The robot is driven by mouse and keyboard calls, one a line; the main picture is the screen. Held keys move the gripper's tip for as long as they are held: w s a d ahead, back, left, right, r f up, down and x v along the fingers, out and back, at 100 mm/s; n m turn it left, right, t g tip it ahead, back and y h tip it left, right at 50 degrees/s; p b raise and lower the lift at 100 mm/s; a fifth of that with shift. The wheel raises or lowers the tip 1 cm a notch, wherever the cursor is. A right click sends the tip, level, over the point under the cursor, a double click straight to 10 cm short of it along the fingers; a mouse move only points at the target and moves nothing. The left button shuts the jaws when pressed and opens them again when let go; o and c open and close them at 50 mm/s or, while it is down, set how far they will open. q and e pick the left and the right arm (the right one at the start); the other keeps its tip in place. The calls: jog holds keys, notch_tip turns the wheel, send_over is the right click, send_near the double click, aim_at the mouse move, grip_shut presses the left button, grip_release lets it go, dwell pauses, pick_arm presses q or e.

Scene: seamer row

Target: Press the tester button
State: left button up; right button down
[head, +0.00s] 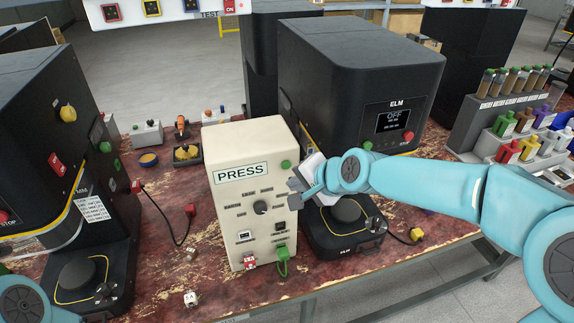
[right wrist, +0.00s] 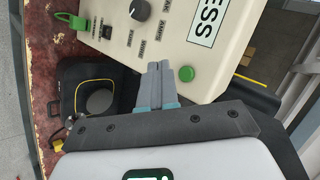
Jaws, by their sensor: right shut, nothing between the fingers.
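The tester is a cream upright box (head: 235,200) labelled PRESS, standing on the worn red table. Its round green button (head: 286,164) is at the upper right of its front face. The button also shows in the right wrist view (right wrist: 187,74). My right gripper (head: 297,190) is shut and empty, with its fingertips in front of the tester's right side, a little below the button in the head view. In the right wrist view the closed fingertips (right wrist: 159,66) are just left of the button; contact with the box cannot be told. My left gripper is out of view.
A black ELM machine (head: 355,75) stands behind my right arm, with its round base (head: 345,232) right of the tester. Another black machine (head: 40,140) is at the left. A rack of coloured bottles (head: 515,125) stands at the right.

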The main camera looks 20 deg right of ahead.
aim_at(286, 165)
jog(key=w, duration=0.2)
jog(key=shift+w, duration=0.35)
jog(key=shift+s+a+r, duration=0.1)
dwell(0.4)
dwell(0.5)
jog(key=shift+w+p, duration=0.2)
jog(key=shift+p, duration=0.1)
dwell(0.6)
